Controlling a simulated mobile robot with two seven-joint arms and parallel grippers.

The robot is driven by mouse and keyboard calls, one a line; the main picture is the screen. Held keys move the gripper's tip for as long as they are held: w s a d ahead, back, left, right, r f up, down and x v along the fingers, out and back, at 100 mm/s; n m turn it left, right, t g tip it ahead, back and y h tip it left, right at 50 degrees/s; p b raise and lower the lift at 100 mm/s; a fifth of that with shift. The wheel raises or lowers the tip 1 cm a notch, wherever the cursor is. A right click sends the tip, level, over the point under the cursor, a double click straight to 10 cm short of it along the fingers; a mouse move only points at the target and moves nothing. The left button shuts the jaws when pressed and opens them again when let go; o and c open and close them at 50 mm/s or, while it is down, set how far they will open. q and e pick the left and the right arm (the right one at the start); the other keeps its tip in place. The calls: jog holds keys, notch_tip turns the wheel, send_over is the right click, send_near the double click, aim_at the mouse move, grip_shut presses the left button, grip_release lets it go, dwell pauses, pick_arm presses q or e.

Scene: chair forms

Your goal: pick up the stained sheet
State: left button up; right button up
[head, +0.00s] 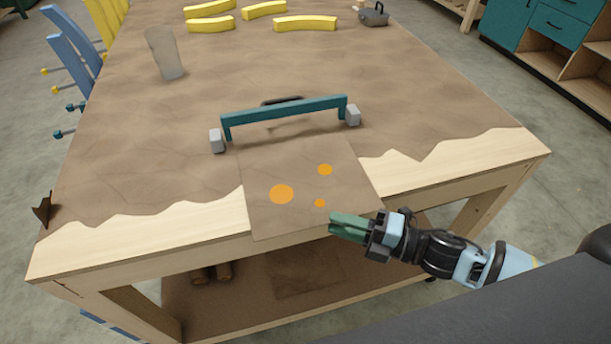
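The stained sheet (285,219) is a thin brown square with a few orange spots. It lies at the front edge of the workbench, its far side near a teal bar and its near edge reaching the bench's front edge. My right gripper (338,225) comes in from the right, its green fingers pointing left at the sheet's near right part. The fingers look close together; whether they are apart, or touch the sheet, I cannot tell. My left gripper is not in view.
A teal bar (290,110) with grey end blocks stands just behind the sheet. The wooden workbench (480,160) has a ragged brown covering. Yellow curved pieces (305,23), a grey translucent piece (165,53) and a small dark grey object (373,14) are farther back. The middle is mostly clear.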

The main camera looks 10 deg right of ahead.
jog(key=shift+x, duration=0.95)
grip_shut()
